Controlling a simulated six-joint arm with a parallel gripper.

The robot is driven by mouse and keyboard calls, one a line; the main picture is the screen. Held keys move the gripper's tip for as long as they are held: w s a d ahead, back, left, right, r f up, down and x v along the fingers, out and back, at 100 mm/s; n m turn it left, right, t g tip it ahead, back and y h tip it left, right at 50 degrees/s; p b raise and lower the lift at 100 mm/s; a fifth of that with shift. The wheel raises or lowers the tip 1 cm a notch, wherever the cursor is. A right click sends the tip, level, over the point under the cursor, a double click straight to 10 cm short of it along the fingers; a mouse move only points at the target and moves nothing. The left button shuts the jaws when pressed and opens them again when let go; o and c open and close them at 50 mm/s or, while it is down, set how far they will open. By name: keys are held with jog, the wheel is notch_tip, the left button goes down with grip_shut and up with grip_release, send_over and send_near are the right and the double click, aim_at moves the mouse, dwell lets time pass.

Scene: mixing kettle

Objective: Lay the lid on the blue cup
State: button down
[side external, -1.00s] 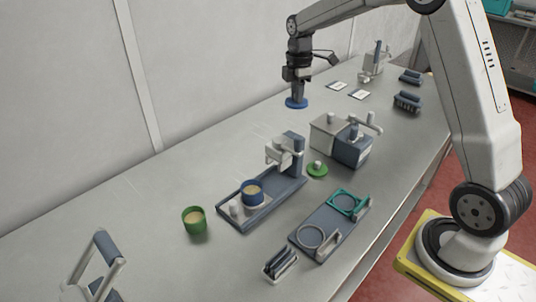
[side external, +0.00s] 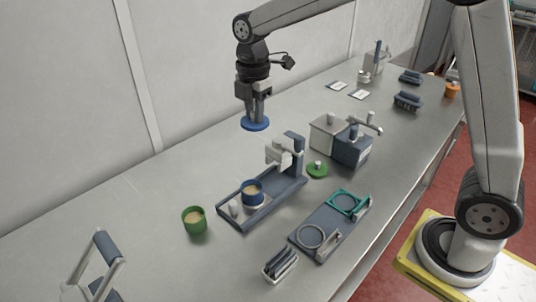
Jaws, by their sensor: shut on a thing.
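The blue lid (side external: 255,124) is a flat round disc held level in the air. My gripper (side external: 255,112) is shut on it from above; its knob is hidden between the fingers. The blue cup (side external: 251,195) stands upright, uncovered, with tan contents, on the blue-grey base of a mixing stand (side external: 270,203). In the picture the lid is above the cup and behind the stand's head, clearly apart from both.
The stand's upright post and head (side external: 285,154) rise close to the cup. A green cup (side external: 194,219) stands left, and a green lid (side external: 317,169) lies right. Boxy containers (side external: 340,138) stand behind. A tray with rings (side external: 330,226) lies in front right.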

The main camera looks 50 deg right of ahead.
aim_at(249, 128)
jog(key=a, duration=0.1)
jog(key=s+a, duration=0.1)
jog(key=a, duration=0.1)
jog(key=shift+s+n, duration=0.2)
jog(key=shift+n, duration=0.2)
notch_tip(249, 128, down, 10)
jog(key=shift+a+f, duration=0.1)
jog(key=shift+f, duration=2.75)
jog(key=shift+f, duration=0.55)
dwell(0.5)
grip_release()
